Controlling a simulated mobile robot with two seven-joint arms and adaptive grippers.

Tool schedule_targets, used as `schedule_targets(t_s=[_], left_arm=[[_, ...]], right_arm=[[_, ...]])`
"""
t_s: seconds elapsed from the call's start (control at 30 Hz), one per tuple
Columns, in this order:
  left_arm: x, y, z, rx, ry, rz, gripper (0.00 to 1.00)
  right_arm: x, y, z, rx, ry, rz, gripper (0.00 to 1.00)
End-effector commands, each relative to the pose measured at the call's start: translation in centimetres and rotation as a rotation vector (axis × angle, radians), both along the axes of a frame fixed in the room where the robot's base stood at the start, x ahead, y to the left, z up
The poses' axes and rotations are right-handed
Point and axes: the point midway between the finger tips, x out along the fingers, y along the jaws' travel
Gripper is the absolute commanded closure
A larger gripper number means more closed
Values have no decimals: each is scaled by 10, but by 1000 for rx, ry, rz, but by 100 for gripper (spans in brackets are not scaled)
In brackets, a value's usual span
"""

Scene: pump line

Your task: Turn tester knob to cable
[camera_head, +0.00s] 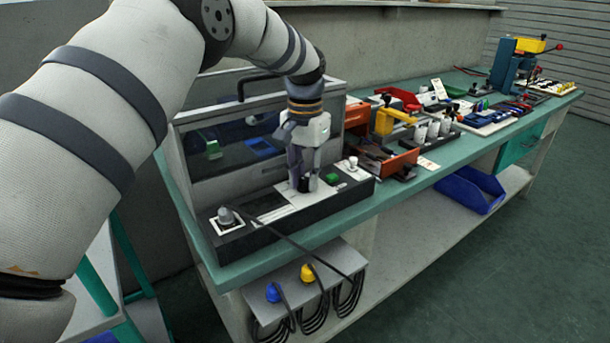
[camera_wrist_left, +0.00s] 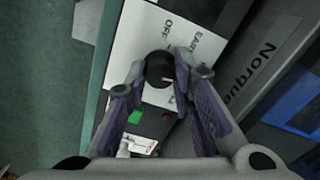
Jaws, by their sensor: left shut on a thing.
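The tester (camera_head: 265,222) is a long black box with pale panels along the front of the bench. Its black knob (camera_wrist_left: 158,66) sits on a white plate (camera_wrist_left: 135,45) in the left wrist view, where the labels OFF and EARTH can be read in part. My left gripper (camera_head: 303,186) points down over the tester and is shut on the knob, with a finger on either side. The fingers hide the knob in the head view, and no cable label is legible. A green button (camera_head: 333,178) also shows in the wrist view (camera_wrist_left: 135,116), near a small red mark (camera_wrist_left: 166,115).
A clear-fronted enclosure (camera_head: 215,175) stands close behind the tester. Orange and yellow fixtures (camera_head: 397,120) are to the right. Blue and yellow plugs hang below the bench edge.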

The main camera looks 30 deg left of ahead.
Motion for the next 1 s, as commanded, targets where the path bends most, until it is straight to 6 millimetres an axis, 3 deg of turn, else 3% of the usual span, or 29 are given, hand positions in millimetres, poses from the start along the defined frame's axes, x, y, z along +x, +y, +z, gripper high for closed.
schedule_targets(t_s=[0.5,1.0], left_arm=[[0,0,-1,-1,1,-449,100],[0,0,-1,0,1,-661,100]], right_arm=[[-1,0,-1,0,2,0,45],[-1,0,-1,0,4,0,45]])
